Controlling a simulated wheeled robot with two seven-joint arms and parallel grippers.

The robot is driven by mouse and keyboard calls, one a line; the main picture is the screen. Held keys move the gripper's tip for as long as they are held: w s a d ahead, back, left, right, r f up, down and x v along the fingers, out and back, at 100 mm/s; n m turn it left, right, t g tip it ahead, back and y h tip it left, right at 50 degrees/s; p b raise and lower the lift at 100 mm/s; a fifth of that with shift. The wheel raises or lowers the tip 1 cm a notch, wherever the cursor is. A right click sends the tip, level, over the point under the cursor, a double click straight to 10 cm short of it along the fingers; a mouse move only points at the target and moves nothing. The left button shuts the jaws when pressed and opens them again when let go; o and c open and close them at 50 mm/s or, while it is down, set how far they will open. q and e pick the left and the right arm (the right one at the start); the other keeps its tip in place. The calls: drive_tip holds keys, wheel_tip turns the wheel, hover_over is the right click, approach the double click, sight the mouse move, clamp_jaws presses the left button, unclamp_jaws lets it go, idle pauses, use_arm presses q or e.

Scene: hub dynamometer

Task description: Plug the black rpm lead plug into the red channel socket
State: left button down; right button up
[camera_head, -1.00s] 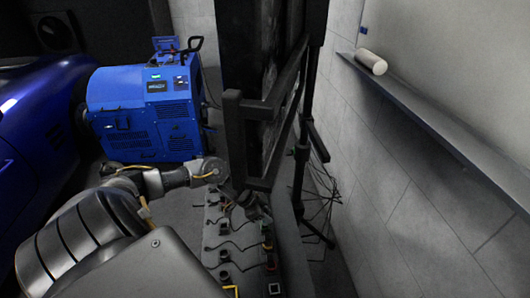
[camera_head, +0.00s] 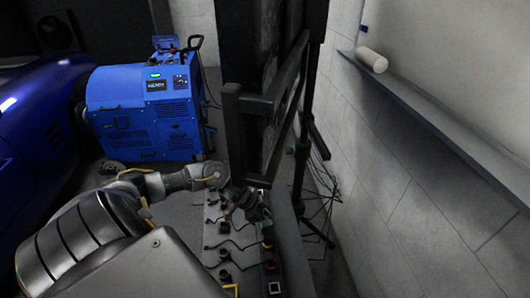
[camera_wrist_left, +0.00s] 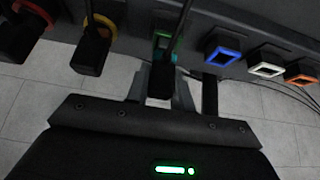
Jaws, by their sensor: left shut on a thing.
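My left gripper (camera_head: 254,212) reaches down over the far end of the socket strip. In the left wrist view, the gripper (camera_wrist_left: 160,92) is shut on a dark plug (camera_wrist_left: 161,82), which points at a green-rimmed socket (camera_wrist_left: 164,42). I cannot tell whether the plug is seated there. A red-orange ring (camera_wrist_left: 33,10), likely the red channel socket, is at the upper left with a dark plug body (camera_wrist_left: 18,38) in front of it. Which lead is the black rpm lead is unclear. My right gripper is not in view.
A yellow-ringed socket (camera_wrist_left: 98,22) has a black plug at it. Blue (camera_wrist_left: 223,50), white (camera_wrist_left: 266,68) and orange (camera_wrist_left: 302,76) sockets look empty. Several dark leads lie on the grey bench (camera_head: 211,262). A black frame (camera_head: 262,103) stands close beyond the gripper.

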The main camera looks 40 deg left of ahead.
use_arm(q)
drive_tip(key=shift+f, duration=0.45)
drive_tip(key=c, duration=1.1)
unclamp_jaws()
drive_tip(key=shift+r, duration=0.1)
drive_tip(key=p+v, duration=0.1)
drive_tip(key=v, duration=0.9)
drive_tip(key=shift+s+a+r+p, duration=0.1)
drive_tip(key=shift+s+r+p, duration=0.05)
drive_tip(key=shift+r+p, duration=0.2)
